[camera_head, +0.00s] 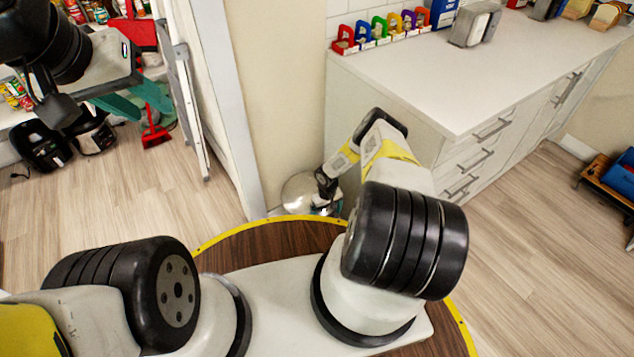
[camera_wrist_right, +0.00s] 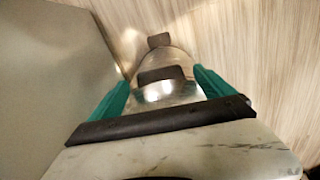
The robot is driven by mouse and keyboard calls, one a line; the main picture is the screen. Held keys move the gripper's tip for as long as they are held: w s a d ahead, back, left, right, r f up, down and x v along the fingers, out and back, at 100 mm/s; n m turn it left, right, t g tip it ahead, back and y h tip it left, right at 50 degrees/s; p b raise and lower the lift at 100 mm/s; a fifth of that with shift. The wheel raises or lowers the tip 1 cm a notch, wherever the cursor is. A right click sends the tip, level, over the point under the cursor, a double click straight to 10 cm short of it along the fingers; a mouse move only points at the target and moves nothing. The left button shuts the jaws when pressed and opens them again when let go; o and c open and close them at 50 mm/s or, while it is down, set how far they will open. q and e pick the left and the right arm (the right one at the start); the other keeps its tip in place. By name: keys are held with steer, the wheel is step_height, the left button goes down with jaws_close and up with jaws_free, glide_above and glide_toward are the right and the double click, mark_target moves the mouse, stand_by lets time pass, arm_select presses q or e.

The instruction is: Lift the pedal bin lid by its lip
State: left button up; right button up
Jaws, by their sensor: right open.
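The pedal bin (camera_head: 299,190) stands on the floor by the wall and the white cabinet's end; its shiny silver rounded top shows in the head view. My right arm reaches down over it, and my right gripper (camera_head: 326,188) partly hides it. In the right wrist view the bin (camera_wrist_right: 165,92) lies between and beyond the open teal fingers of my right gripper (camera_wrist_right: 163,78). A dark patch crosses the silver surface; I cannot tell whether it is the lip or a reflection. Contact is not clear. My left gripper (camera_head: 138,99), at upper left, has its teal fingers apart and empty.
A white counter with drawers (camera_head: 460,100) stands right of the bin, with coloured padlock-shaped items (camera_head: 380,28) on top. A wall end (camera_head: 285,90) rises behind the bin. A stepladder (camera_head: 190,100) and a red dustpan (camera_head: 155,137) are at left. Open wooden floor lies at left.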

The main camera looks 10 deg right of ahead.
steer(key=shift+w, duration=0.1)
jaws_close()
steer(key=shift+g, duration=0.6)
steer(key=r, duration=0.2)
steer(key=w+r, duration=0.1)
steer(key=r, duration=0.2)
steer(key=w+r, duration=0.1)
steer(key=r, duration=0.1)
steer(key=shift+a+r, duration=0.15)
steer(key=shift+a, duration=0.1)
steer(key=w+a+r, duration=0.1)
steer(key=w+r, duration=0.4)
steer(key=r, duration=0.3)
steer(key=shift+a, duration=0.15)
steer(key=shift+r, duration=0.1)
